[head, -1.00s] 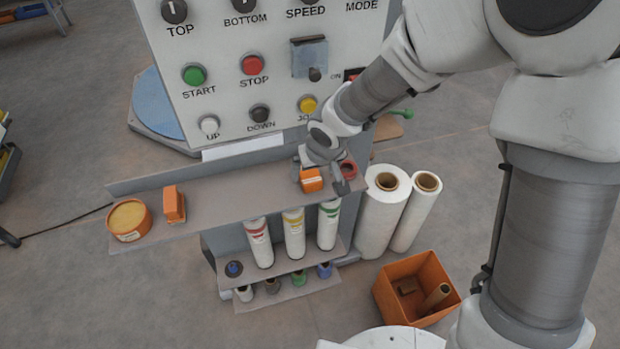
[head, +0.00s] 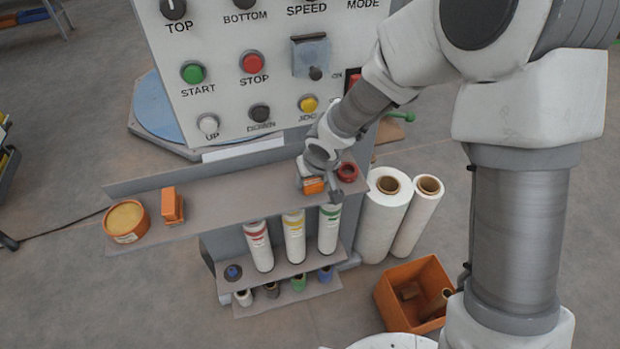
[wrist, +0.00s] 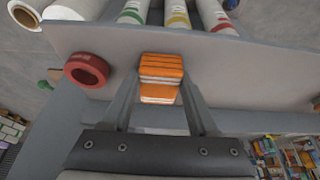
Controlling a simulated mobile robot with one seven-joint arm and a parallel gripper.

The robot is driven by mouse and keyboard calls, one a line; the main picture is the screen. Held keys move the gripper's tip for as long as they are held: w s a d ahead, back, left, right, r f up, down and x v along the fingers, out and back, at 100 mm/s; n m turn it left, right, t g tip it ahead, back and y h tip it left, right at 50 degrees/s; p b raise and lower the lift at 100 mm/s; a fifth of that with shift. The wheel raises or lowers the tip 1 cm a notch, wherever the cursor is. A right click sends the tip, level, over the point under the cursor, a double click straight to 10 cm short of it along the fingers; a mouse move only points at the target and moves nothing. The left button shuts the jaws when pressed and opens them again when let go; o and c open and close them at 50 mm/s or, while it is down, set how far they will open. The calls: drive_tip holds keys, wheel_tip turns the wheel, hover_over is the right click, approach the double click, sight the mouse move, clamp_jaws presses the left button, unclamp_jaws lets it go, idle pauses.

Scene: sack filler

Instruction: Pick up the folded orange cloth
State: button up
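The folded orange cloth (head: 314,187) is a small layered block on the grey shelf, near its right end. In the wrist view the cloth (wrist: 161,70) shows orange layers with pale lines, between the two fingers. My gripper (head: 319,190) is just above the shelf with its fingers on either side of the cloth. In the wrist view the fingers of my gripper (wrist: 162,85) look spread, with the cloth between them; firm contact does not show. The gripper hides the top of the cloth in the head view.
An orange block (head: 172,206) and a round orange tin (head: 127,221) are at the shelf's left. The control panel (head: 225,90) rises behind. White rolls (head: 383,225) stand right of the shelf.

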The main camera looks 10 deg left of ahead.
sight(315, 181)
drive_tip(key=c, duration=0.6)
drive_tip(key=shift+o, duration=0.2)
drive_tip(key=shift+r, duration=0.4)
drive_tip(key=r, duration=0.1)
drive_tip(key=r+p, duration=0.2)
drive_tip(key=r, duration=0.1)
drive_tip(key=shift+d+r, duration=0.1)
drive_tip(key=shift+d, duration=0.25)
drive_tip(key=s+d+r+p, duration=0.1)
drive_tip(key=d+r+p, duration=0.4)
drive_tip(key=d, duration=0.6)
drive_tip(key=shift+s+r, duration=0.15)
drive_tip(key=shift+r, duration=0.4)
